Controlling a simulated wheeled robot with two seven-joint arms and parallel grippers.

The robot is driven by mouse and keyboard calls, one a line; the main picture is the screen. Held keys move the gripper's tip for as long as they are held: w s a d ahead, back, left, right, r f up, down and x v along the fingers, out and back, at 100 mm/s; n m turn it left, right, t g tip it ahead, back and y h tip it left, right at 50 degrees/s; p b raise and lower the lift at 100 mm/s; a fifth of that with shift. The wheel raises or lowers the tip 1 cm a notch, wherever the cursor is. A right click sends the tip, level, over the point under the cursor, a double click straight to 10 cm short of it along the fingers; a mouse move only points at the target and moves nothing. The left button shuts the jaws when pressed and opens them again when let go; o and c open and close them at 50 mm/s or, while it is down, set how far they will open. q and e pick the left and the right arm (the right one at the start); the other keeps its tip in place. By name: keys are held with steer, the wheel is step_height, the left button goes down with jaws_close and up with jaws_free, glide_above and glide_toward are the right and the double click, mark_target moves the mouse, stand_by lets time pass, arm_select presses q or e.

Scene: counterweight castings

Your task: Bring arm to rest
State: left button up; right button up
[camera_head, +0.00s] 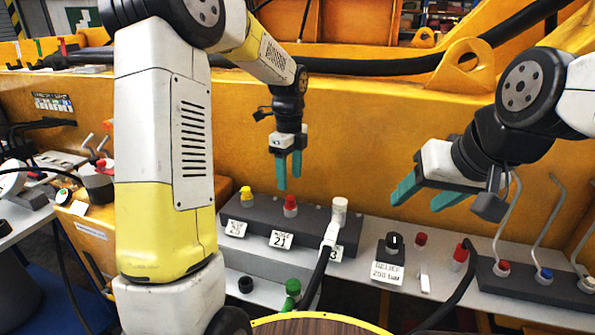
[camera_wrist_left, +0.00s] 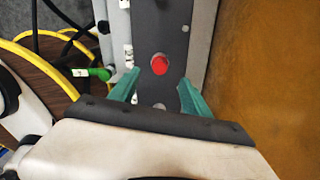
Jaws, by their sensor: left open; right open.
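My left arm comes in from the left in the head view, and its gripper (camera_head: 288,170) hangs pointing down above the grey block with capped ports. Its teal fingers are open and empty. In the left wrist view, my left gripper (camera_wrist_left: 158,95) has its fingers apart, with a red cap (camera_wrist_left: 160,65) between and beyond them. The same red cap (camera_head: 290,206) stands on the block under the gripper, apart from the fingertips. My right gripper (camera_head: 430,196) is at the right of the head view, open and empty, its teal fingers pointing left and down.
The grey block (camera_head: 262,222) carries a yellow cap (camera_head: 246,194) and a white hose connector (camera_head: 338,208). A relief knob box (camera_head: 392,250) and red-capped pieces stand to its right. Bent rods (camera_head: 546,215) rise at far right. A yellow casting (camera_head: 370,130) is behind.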

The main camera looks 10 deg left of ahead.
arm_select(q)
steer(key=s+a+r+n+t, duration=0.2)
steer(key=s+r+n+t, duration=0.1)
steer(key=s+r+n, duration=0.65)
steer(key=s+r+n+t+h, duration=0.2)
steer(key=s+n+t, duration=0.1)
steer(key=s+n, duration=0.9)
steer(key=shift+s+a, duration=0.3)
steer(key=shift+s, duration=1)
